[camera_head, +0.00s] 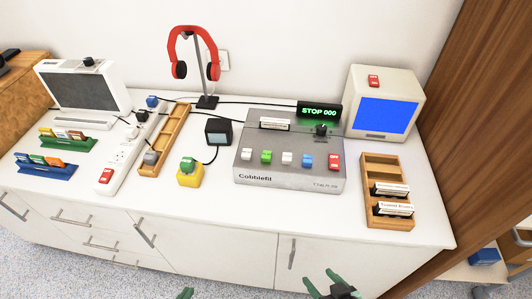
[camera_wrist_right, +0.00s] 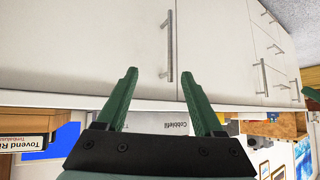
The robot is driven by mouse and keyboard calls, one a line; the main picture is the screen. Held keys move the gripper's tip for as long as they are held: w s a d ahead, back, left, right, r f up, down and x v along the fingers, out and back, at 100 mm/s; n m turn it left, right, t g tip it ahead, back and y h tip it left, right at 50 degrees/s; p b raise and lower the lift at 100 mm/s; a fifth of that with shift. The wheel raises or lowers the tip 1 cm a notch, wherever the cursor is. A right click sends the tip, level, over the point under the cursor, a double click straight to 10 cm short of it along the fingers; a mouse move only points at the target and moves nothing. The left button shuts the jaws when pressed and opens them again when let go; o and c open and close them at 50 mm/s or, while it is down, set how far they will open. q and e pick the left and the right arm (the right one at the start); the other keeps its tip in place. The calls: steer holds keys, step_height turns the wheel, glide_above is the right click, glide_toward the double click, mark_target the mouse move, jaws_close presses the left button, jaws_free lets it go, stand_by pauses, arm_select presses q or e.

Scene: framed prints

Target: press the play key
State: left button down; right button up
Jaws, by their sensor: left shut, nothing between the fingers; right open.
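A grey deck (camera_head: 290,178) labelled Cobblefil stands on the white counter in the head view. Along its front is a row of keys: white (camera_head: 246,154), green (camera_head: 266,156), white (camera_head: 287,158), blue (camera_head: 307,161) and red (camera_head: 334,162). I cannot read any marking that names the play key. A green-lit display (camera_head: 319,111) behind the deck reads STOP 000. My right gripper (camera_head: 322,279) is open and empty, in front of the counter and below the deck; its green fingers (camera_wrist_right: 159,76) face a white cabinet front. My left gripper (camera_head: 185,293) shows only its tip at the bottom edge, shut and empty.
A yellow block with a green button (camera_head: 188,173) stands left of the deck. A wooden rack with cassettes (camera_head: 379,168), a blue-screen monitor (camera_head: 389,108), a power strip (camera_head: 119,168) and red headphones on a stand (camera_head: 207,103) are around. Counter is bare before the deck.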

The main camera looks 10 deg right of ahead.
jaws_close()
stand_by(0.3)
stand_by(1.2)
